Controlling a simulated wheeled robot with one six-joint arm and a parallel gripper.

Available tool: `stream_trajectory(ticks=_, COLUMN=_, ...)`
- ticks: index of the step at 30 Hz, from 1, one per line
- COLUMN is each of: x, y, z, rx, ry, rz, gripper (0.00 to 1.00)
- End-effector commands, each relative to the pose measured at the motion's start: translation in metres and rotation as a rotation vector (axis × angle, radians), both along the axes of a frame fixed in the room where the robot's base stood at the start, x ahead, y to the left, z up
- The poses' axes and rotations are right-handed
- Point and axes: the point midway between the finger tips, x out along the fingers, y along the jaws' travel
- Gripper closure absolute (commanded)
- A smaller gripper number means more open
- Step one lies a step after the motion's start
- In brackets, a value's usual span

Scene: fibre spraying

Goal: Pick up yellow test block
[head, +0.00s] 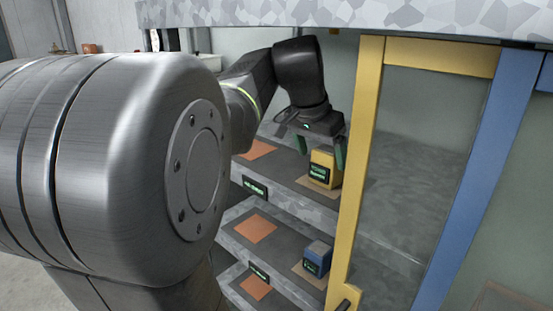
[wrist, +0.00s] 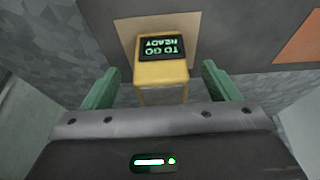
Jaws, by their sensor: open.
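The yellow test block (head: 323,166) stands on a tan pad on the upper shelf in the head view, with a dark label panel on its front. In the wrist view the yellow block (wrist: 160,73) shows its panel, reading "READY TO GO" upside down. My gripper (head: 318,152) is open above and around the block's top in the head view. In the wrist view the green fingers of my gripper (wrist: 160,85) stand on either side of the block, with a gap at each side. Nothing is held.
A blue block (head: 318,257) stands on the shelf below. Orange pads (head: 255,229) lie at the shelves' left side. A yellow post (head: 359,150) and a blue post (head: 470,180) frame a clear panel just right of the yellow block. A speckled slab (head: 340,14) hangs above.

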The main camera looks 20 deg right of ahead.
Motion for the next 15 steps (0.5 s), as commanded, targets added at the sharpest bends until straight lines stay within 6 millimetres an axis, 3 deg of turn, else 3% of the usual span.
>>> stream_trajectory(ticks=5, x=0.013, y=-0.027, z=0.001, rx=0.002, ry=0.002, rz=-0.004, gripper=0.18)
stream_trajectory(ticks=9, x=0.016, y=-0.032, z=-0.021, rx=0.003, ry=0.003, rz=-0.001, gripper=0.18)
stream_trajectory(ticks=15, x=0.017, y=-0.034, z=-0.028, rx=0.001, ry=0.002, rz=0.0, gripper=0.18)
